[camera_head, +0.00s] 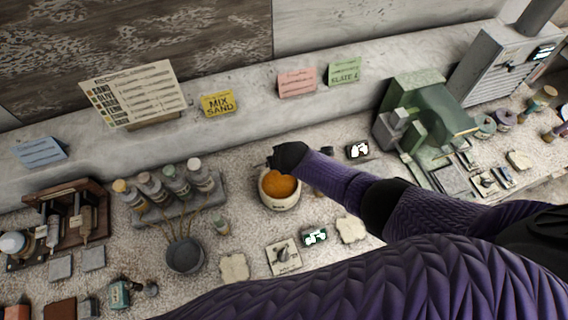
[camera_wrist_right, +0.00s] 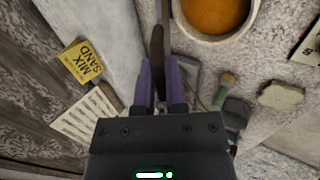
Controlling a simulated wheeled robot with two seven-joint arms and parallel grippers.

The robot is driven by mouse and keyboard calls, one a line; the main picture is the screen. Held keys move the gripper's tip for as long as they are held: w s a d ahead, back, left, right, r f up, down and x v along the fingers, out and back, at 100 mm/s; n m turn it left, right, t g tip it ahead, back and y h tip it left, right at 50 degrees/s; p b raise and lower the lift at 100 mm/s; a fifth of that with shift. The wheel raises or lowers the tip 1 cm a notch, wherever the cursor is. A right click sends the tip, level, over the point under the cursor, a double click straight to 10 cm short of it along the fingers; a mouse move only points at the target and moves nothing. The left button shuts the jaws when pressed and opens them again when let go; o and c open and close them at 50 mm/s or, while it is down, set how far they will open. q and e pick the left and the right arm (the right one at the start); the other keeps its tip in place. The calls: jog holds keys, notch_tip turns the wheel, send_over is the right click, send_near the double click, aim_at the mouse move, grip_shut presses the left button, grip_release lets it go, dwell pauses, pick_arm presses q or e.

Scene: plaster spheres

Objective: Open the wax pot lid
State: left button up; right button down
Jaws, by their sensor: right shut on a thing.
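The wax pot (camera_head: 280,203) is a round, cream pot on the speckled bench. Its mouth is uncovered and orange wax (camera_head: 279,185) shows inside; the pot also shows at the top of the right wrist view (camera_wrist_right: 257,22). My right gripper (camera_head: 288,157) is at the pot's far rim. In the right wrist view its purple fingers (camera_wrist_right: 160,82) are closed on a dark brown piece (camera_wrist_right: 157,45) beside a thin grey edge, which appears to be the lid seen edge-on. The gripper hides the lid in the head view. My left gripper is out of view.
A rack of bottles (camera_head: 172,183) and a grey cup with thin sticks (camera_head: 185,255) stand left of the pot. Small tiles and a display (camera_head: 315,236) lie in front. A green machine (camera_head: 425,105) stands right. Cards (camera_head: 218,104) line the back ledge.

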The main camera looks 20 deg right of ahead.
jog(key=w+r+g+b, duration=0.1)
jog(key=w+r+b, duration=0.1)
jog(key=w+b, duration=0.6)
jog(key=shift+w+a+g+b, duration=0.2)
jog(key=shift+w+g+b, duration=0.2)
jog(key=shift+b, duration=0.45)
jog(key=shift+r, duration=0.1)
jog(key=c, duration=0.7)
grip_release()
jog(key=p+v, duration=0.6)
jog(key=v, duration=0.4)
